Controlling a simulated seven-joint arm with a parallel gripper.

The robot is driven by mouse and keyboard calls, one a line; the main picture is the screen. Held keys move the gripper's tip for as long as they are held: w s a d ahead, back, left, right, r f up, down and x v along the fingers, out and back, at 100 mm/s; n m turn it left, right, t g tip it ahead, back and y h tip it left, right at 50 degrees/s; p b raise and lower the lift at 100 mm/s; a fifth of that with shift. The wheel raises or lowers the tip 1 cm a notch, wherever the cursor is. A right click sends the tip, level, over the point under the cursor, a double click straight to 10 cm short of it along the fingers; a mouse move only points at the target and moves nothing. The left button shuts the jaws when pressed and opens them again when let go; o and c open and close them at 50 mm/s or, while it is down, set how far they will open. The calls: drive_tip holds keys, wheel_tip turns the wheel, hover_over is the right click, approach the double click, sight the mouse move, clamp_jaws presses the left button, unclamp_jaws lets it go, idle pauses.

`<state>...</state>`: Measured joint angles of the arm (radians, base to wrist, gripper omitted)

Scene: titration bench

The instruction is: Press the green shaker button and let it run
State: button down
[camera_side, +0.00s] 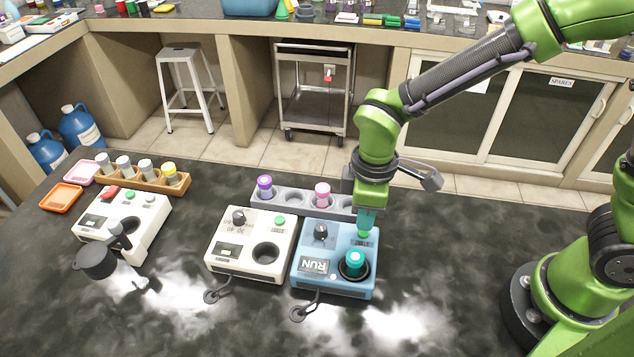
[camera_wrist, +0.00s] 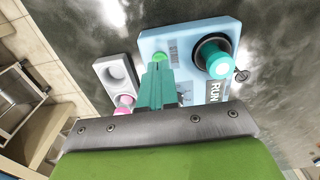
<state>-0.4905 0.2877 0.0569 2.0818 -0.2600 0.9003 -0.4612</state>
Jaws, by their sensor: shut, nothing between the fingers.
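The blue shaker (camera_side: 338,283) stands on the dark bench, with a black knob and a plate reading RUN (camera_side: 314,265). A teal-capped vial (camera_side: 355,260) stands in its round black holder; it also shows in the wrist view (camera_wrist: 213,58). My gripper (camera_side: 366,222) is shut and empty, pointing down over the shaker's back right corner. In the wrist view its teal fingers (camera_wrist: 158,72) end right at the green button (camera_wrist: 160,57). The fingertips partly cover the button, and I cannot tell whether they touch it or press it down.
A cream device (camera_side: 230,262) with its own green button stands just left of the shaker. A grey rack (camera_side: 293,199) with a purple-capped and a pink-capped vial is close behind. Another white device (camera_side: 140,218) and a wooden vial rack (camera_side: 150,184) are farther left.

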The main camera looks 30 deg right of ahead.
sight(363, 232)
wheel_tip(363, 232, up, 6)
drive_tip(key=shift+f, duration=0.2)
idle(0.4)
drive_tip(key=s+d+r+m+t+y, duration=0.1)
drive_tip(key=s+d+r+m+t, duration=0.2)
drive_tip(key=d+r+m, duration=0.2)
drive_tip(key=s+d+r+m+t+y, duration=0.1)
drive_tip(key=s+d+r+m+t, duration=0.2)
drive_tip(key=d+r+m, duration=0.3)
drive_tip(key=d+m+t, duration=0.1)
drive_tip(key=d+m, duration=0.1)
drive_tip(key=d, duration=0.2)
drive_tip(key=shift+s+r, duration=0.25)
drive_tip(key=shift+r, duration=0.05)
drive_tip(key=shift+a, duration=0.1)
idle(5.2)
